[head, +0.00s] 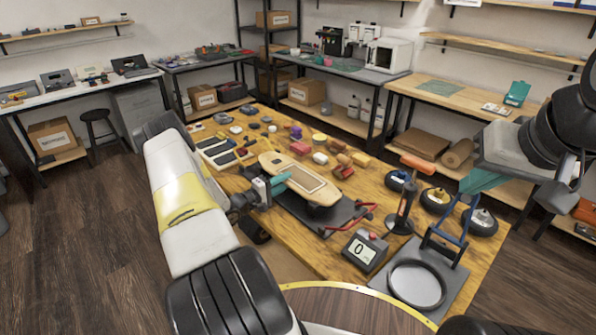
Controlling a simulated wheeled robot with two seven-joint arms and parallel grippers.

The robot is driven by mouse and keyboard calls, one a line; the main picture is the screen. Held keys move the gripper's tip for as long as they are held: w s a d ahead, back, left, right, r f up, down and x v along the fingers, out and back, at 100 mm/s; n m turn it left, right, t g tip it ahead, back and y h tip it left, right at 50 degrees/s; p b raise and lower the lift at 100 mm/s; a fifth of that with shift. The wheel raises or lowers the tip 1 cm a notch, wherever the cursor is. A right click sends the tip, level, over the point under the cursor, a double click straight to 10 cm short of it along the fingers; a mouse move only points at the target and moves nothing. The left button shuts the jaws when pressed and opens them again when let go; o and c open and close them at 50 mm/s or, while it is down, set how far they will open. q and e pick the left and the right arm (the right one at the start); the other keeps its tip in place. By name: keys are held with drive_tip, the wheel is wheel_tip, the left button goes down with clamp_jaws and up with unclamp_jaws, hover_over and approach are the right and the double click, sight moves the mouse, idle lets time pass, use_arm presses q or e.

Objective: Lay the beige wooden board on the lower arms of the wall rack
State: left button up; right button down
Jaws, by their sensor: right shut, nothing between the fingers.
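The beige wooden board (318,194) is long with rounded ends and a framed rectangular panel on top. It lies across a black stand (290,207) on the wooden workbench. My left gripper (282,179), with teal fingers, is at the board's left edge, overlapping it in the view. I cannot tell whether its fingers are closed on the board. My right gripper (484,181), also teal-fingered, is shut and empty above the bench's right side, apart from the board. I cannot make out the wall rack's arms in this view.
The workbench (318,252) holds small blocks and tools behind the board. Red-handled clamps (361,217), a digital display (365,250), a press with a round plate (417,284) and several wheels (473,221) crowd its right. Shelves and side tables line the walls. Floor is clear at left.

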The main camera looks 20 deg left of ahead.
use_arm(q)
drive_tip(key=shift+w+d, duration=0.1)
drive_tip(key=shift+w, duration=0.05)
clamp_jaws()
idle(1.4)
drive_tip(key=shift+r, duration=1.55)
